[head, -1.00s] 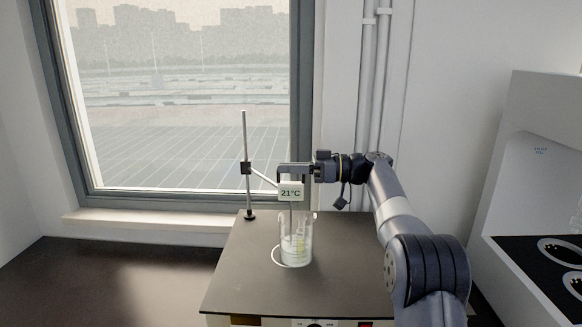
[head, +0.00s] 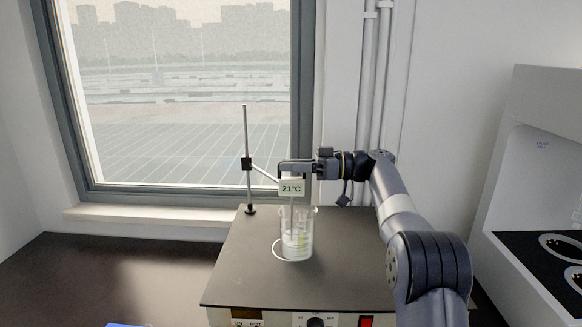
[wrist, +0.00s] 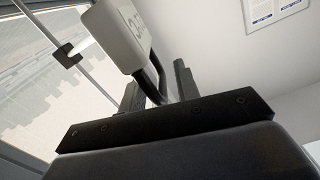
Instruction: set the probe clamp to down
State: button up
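The probe clamp is a dark block (head: 247,163) on an upright metal rod (head: 245,130). A thin arm runs from it to a white box (head: 291,187) reading 21°C, above a glass beaker (head: 297,240) with liquid. In the wrist view the box (wrist: 118,35) is close and the clamp block (wrist: 66,55) is on the rod at left. My gripper (wrist: 158,88) has its fingers apart, on either side of a dark curved handle (wrist: 155,72) by the box. No firm grip on the handle shows. In the head view my gripper (head: 283,169) is just above the box.
The beaker stands on a hotplate (head: 240,270) with a knob and a red switch at its front. A window is behind at left. A white cabinet (head: 540,150) with a black shelf is at right. The dark bench at left is mostly clear.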

jog(key=d, duration=1)
jog(key=shift+d+b, duration=0.2)
jog(key=shift+b, duration=0.2)
jog(key=shift+a, duration=0.1)
jog(key=a+p, duration=0.1)
jog(key=a, duration=0.9)
jog(key=shift+r, duration=0.1)
jog(key=r+p, duration=0.2)
jog(key=shift+a+r, duration=0.25)
jog(key=shift+r, duration=0.05)
jog(key=shift+r+p, duration=0.6)
jog(key=shift+p, duration=0.15)
jog(key=shift+f, duration=0.15)
